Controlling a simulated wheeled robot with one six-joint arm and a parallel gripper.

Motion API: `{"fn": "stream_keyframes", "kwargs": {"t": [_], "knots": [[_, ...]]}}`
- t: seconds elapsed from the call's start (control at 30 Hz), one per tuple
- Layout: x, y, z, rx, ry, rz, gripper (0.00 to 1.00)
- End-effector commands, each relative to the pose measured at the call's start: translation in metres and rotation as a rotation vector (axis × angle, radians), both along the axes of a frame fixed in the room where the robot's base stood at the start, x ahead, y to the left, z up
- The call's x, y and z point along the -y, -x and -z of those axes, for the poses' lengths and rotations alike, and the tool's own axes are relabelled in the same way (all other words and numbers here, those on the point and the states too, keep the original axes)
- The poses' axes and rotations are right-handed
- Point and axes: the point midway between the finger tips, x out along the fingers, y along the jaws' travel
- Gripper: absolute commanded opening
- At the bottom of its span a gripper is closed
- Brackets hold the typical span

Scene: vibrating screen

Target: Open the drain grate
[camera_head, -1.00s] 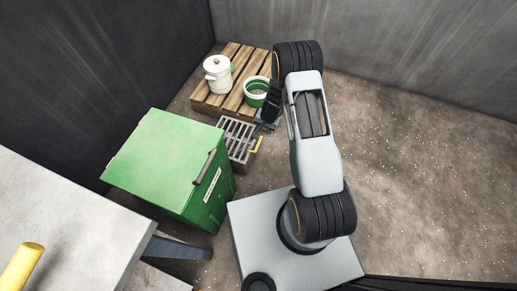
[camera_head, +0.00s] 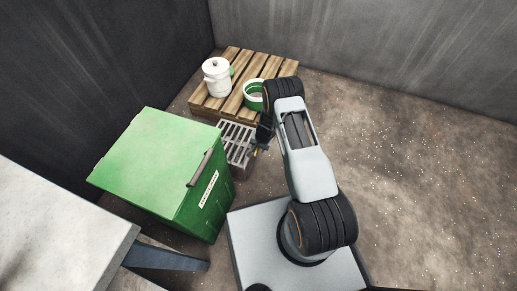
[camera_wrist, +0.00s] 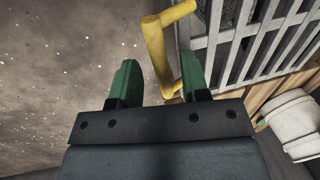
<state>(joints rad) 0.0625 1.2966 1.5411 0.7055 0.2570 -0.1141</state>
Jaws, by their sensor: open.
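The drain grate (camera_head: 237,143) is a grey barred cover on the floor between the green bin and the wooden pallet; it looks closed. In the wrist view the grate (camera_wrist: 233,40) fills the upper right, with a yellow handle (camera_wrist: 155,45) on its near edge. My gripper (camera_wrist: 158,78) is open, its two green fingers on either side of the handle's lower end in that view. I cannot tell whether they touch it. In the head view my gripper (camera_head: 262,146) is beside the grate's right edge and hides most of the handle.
A green bin (camera_head: 150,155) with a dark handle stands close left of the grate. Behind it, a wooden pallet (camera_head: 238,62) holds a white lidded pot (camera_head: 216,80) and a green-and-white round container (camera_head: 252,92). A pale table (camera_head: 60,225) is at lower left. Floor at right is clear.

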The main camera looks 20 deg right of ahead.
Motion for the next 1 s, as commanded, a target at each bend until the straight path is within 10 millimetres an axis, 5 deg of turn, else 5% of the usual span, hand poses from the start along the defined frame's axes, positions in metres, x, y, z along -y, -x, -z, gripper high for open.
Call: {"fn": "stream_keyframes", "kwargs": {"t": [0.4, 0.83, 1.0], "knots": [[-0.0009, -0.0005, 0.0045, 0.000, 0.000, 0.000, 0.41], [-0.0008, -0.0004, 0.0044, 0.000, 0.000, 0.000, 0.00], [-0.0007, -0.0003, 0.0044, 0.000, 0.000, 0.000, 0.00]]}}
